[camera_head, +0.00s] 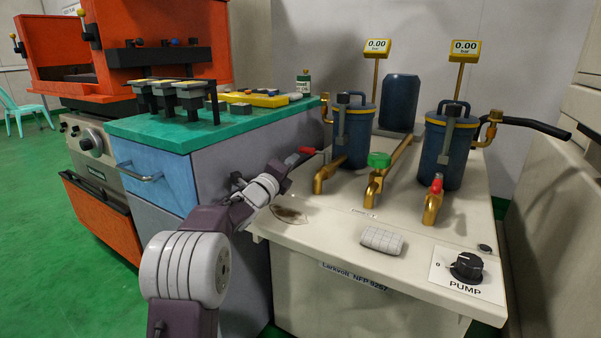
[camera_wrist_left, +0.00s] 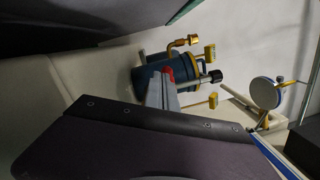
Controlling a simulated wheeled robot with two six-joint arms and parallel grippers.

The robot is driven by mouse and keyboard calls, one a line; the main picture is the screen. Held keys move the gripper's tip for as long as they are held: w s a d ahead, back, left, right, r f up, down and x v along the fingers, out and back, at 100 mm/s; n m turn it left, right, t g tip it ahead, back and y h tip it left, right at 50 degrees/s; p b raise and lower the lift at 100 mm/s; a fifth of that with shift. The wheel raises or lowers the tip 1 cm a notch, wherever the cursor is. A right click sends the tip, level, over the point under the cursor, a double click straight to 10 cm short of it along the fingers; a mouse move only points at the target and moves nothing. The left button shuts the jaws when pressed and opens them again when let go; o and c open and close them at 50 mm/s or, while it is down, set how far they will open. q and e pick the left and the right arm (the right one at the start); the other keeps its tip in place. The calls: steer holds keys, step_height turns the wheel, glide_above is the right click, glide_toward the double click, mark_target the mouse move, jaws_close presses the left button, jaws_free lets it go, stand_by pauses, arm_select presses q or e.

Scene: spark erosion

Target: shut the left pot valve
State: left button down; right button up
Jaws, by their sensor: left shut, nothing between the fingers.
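The left pot (camera_head: 353,130) is a dark blue lidded vessel at the back of the cream bench; it lies sideways in the left wrist view (camera_wrist_left: 152,80). Its brass valve spout (camera_head: 326,177) points down toward the bench front. My left gripper (camera_head: 298,157) is shut and empty, just left of this spout. A red piece (camera_head: 308,150) shows at its fingertips, and a red piece (camera_wrist_left: 168,72) shows there in the left wrist view. I cannot tell whether it is the valve lever or whether they touch. My right gripper is not in view.
The right pot (camera_head: 450,150) has a brass spout with an upright red handle (camera_head: 437,184). Between the pots, a brass pipe carries a green knob (camera_head: 379,159). A green-topped cabinet (camera_head: 180,131) stands left.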

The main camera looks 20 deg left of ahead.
arm_select(q)
steer(key=s, duration=0.2)
steer(key=s+p, duration=0.1)
steer(key=s, duration=0.3)
steer(key=shift+s+a+f, duration=0.15)
steer(key=shift+a+f, duration=0.05)
steer(key=shift+a, duration=0.2)
steer(key=shift+s+f, duration=0.15)
steer(key=shift+s, duration=0.3)
